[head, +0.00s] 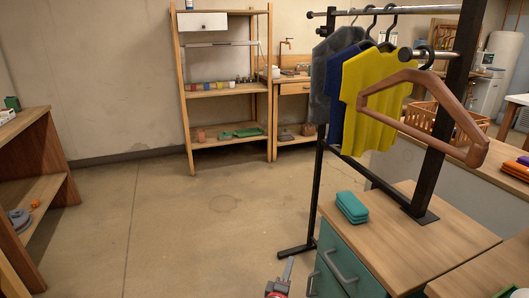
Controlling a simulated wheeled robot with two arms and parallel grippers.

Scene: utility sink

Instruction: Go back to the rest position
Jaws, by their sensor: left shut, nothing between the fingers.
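My left gripper (288,266) shows at the bottom edge, right of the middle. Its grey fingers are together and point up and away, with a red and black body behind them. It is shut and empty, over the open floor left of the teal cabinet (341,270). Most of the arm behind it is cut off by the picture's edge. My right gripper is not in view.
A black clothes rack (316,190) with hanging shirts and a wooden hanger (470,110) stands at the right. A teal folded stack (351,207) lies on the cabinet top. Shelves (226,93) stand at the back and left (32,165). The middle floor is clear.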

